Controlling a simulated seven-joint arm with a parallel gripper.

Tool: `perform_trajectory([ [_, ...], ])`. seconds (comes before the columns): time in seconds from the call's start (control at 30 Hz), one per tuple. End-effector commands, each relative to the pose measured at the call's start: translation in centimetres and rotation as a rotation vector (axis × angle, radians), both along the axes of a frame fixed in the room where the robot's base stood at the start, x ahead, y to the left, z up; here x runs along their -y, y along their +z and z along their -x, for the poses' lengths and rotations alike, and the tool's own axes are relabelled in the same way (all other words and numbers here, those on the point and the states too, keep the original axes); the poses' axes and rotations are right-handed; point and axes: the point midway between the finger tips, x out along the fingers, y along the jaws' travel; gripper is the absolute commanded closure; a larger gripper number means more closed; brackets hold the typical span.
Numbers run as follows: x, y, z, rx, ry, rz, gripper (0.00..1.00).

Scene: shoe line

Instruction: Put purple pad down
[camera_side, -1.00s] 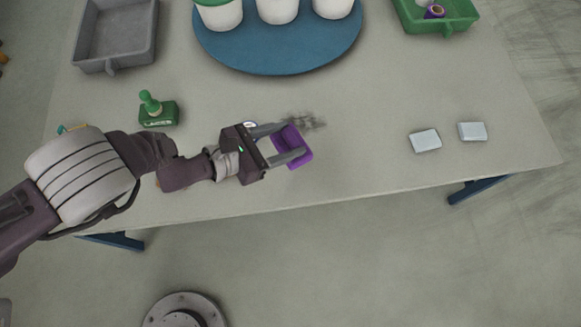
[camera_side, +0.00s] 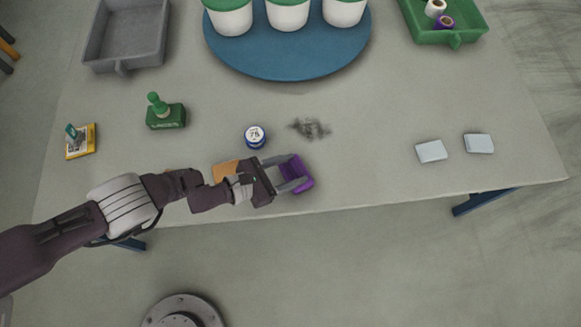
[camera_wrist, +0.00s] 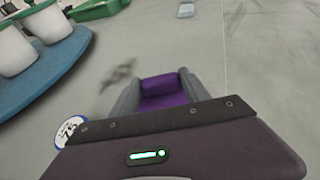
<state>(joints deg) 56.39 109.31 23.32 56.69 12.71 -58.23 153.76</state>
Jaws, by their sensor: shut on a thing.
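The purple pad (camera_side: 297,172) is between the fingers of my gripper (camera_side: 292,173), near the front edge of the table. My gripper is shut on it. In the wrist view the purple pad (camera_wrist: 162,90) sits between the two grey fingers, its near part hidden by the gripper body. I cannot tell whether the pad touches the table. A dark smudge (camera_side: 311,128) lies on the table just behind the pad; it also shows in the wrist view (camera_wrist: 120,73).
A blue-and-white tin (camera_side: 255,136) and an orange piece (camera_side: 225,171) are close to my gripper. A green box with a knob (camera_side: 165,115) and a yellow item (camera_side: 81,142) stand left. Two pale blocks (camera_side: 431,151) lie right. A blue round tray (camera_side: 290,72) holds white pots behind.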

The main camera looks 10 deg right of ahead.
Motion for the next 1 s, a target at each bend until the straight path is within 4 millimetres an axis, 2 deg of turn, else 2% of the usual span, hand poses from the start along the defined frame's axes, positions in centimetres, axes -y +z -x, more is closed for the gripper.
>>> perform_trajectory([
  [0.03, 0.0, -0.2, 0.0, 0.0, -0.001, 0.0, 0.88],
  [0.07, 0.0, -0.2, 0.0, 0.0, 0.0, 0.0, 0.42],
  [0.17, 0.0, -0.2, 0.0, 0.0, 0.0, 0.0, 0.24],
  [0.67, -0.1, 0.2, 0.0, 0.0, 0.0, -0.001, 0.24],
  [0.87, -2.6, 1.2, 1.0, -0.001, 0.002, -0.005, 0.24],
  [1.0, -5.4, 2.6, 2.3, -0.002, 0.002, -0.004, 0.24],
])
